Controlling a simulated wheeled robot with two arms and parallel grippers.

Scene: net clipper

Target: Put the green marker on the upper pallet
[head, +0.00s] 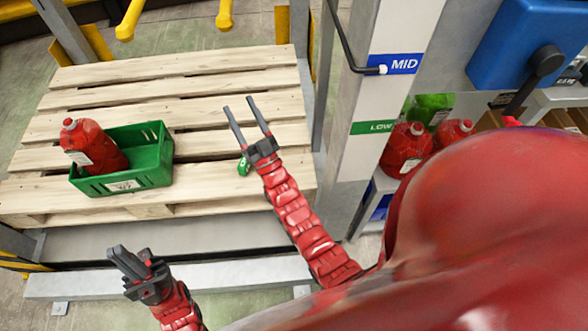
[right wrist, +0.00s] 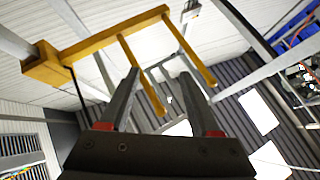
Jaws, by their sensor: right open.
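A small green object with a white mark (head: 243,167), which looks like the green marker, shows just left of my right gripper's wrist, over the slats of the wooden pallet (head: 190,65). Part of it may be hidden behind the wrist, and I cannot tell whether it touches the pallet. My right gripper (head: 239,103) is open and empty, its fingers pointing away over the pallet; the fingers also show in the right wrist view (right wrist: 165,85) with nothing between them. My left gripper (head: 119,249) is at the pallet's near side, its fingers close together with nothing seen in them.
A green crate (head: 155,178) holding a red bottle (head: 95,145) stands on the pallet's left part. A grey post (head: 365,165) with MID and LOW labels stands right of the pallet. More red bottles (head: 404,150) sit beyond it. The pallet's back half is clear.

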